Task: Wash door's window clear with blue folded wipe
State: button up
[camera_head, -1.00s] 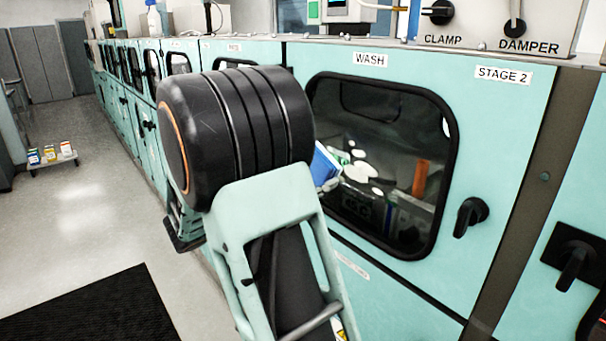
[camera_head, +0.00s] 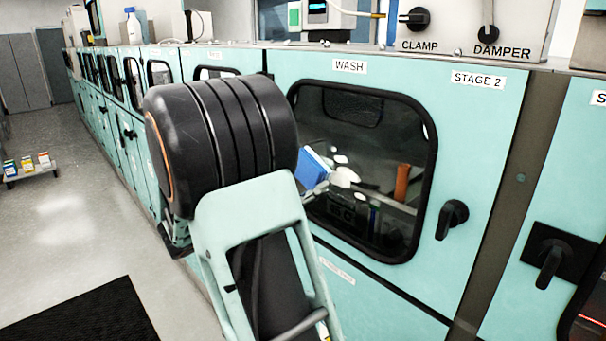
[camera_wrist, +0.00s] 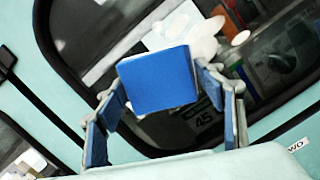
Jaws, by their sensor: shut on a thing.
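The blue folded wipe (camera_head: 313,165) is held in front of the left part of the dark window (camera_head: 385,205) in the door labelled WASH. In the wrist view the wipe (camera_wrist: 158,82) sits between the two fingers of my gripper (camera_wrist: 164,90), which is shut on it. The wipe's broad blue face is toward the wrist camera. The window (camera_wrist: 110,30) is behind it; I cannot tell whether they touch. White patches (camera_head: 341,158) show on or behind the glass near the wipe. My arm hides the window's left edge and most of my gripper in the head view.
A black door handle (camera_head: 452,219) juts out right of the window. Another handle (camera_head: 552,260) is on the panel further right. Similar doors run back to the left. A white bottle (camera_head: 132,27) stands on top. The floor (camera_head: 60,215) at left is mostly clear.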

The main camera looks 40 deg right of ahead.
aim_at(305, 160)
jog(key=shift+d, duration=0.9)
jog(key=shift+s, duration=1.7)
jog(key=shift+s+d, duration=0.2)
jog(key=shift+s, duration=1.55)
jog(key=shift+s+d, duration=0.15)
jog(key=shift+s, duration=1.6)
jog(key=shift+s+d, duration=0.2)
jog(key=shift+s, duration=1.55)
jog(key=shift+w+a+p, duration=0.15)
jog(key=shift+w+p, duration=0.1)
jog(key=shift+w, duration=2.1)
jog(key=shift+w+a+p, duration=0.2)
jog(key=shift+w, duration=2.15)
jog(key=shift+w+a+p, duration=0.15)
jog(key=shift+w+p, duration=0.1)
jog(key=shift+w, duration=2.1)
jog(key=shift+r+p, duration=1.15)
jog(key=shift+r, duration=0.4)
jog(key=shift+s+d+f, duration=0.1)
jog(key=shift+s+d, duration=0.1)
jog(key=shift+s, duration=2.55)
jog(key=shift+s+d, duration=0.2)
jog(key=shift+s, duration=2.5)
